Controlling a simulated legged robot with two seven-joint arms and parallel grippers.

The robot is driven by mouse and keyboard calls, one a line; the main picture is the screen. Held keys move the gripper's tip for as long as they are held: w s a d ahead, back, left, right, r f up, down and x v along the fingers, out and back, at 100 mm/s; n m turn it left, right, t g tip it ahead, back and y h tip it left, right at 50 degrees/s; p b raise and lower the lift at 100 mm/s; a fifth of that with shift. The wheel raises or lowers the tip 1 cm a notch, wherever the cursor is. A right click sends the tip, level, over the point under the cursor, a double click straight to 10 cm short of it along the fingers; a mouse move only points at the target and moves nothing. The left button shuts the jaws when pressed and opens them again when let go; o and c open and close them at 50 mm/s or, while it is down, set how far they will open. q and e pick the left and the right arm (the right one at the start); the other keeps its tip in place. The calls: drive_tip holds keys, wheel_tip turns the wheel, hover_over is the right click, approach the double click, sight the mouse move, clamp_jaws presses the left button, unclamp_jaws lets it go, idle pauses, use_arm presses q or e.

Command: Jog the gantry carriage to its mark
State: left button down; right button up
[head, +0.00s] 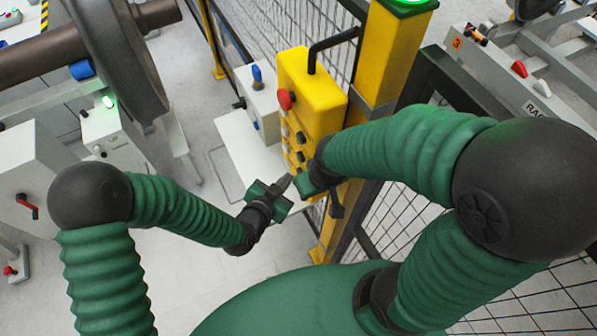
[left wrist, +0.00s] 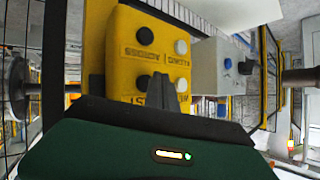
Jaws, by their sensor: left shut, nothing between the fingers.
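A yellow control pendant (head: 309,95) hangs at the yellow post, with a red mushroom button (head: 285,99) and rows of smaller buttons down its face. In the left wrist view the pendant (left wrist: 125,45) fills the middle, with black and white buttons and upside-down lettering. My left gripper (head: 287,184) is shut and empty by the pendant's lower end. Its fingers (left wrist: 168,88) cover part of the lower button row; I cannot tell whether they touch. My right gripper (head: 304,184) is close beside it, partly hidden by its arm. I cannot make out the gantry carriage or its mark.
A grey box with a blue knob (head: 257,76) stands left of the pendant. A yellow post (head: 393,50) with a green light and black mesh fencing stand behind and right. A large wheel (head: 122,55) on an axle is at upper left.

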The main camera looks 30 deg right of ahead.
use_arm(q)
drive_tip(key=shift+d, duration=0.2)
drive_tip(key=shift+d, duration=0.2)
drive_tip(key=shift+d+r, duration=0.1)
drive_tip(key=shift+d, duration=0.4)
idle(2.9)
drive_tip(key=shift+a, duration=0.1)
idle(1.0)
drive_tip(key=shift+s+a+b, duration=0.1)
drive_tip(key=shift+a+b, duration=0.25)
drive_tip(key=shift+a, duration=0.35)
drive_tip(key=shift+a, duration=2.6)
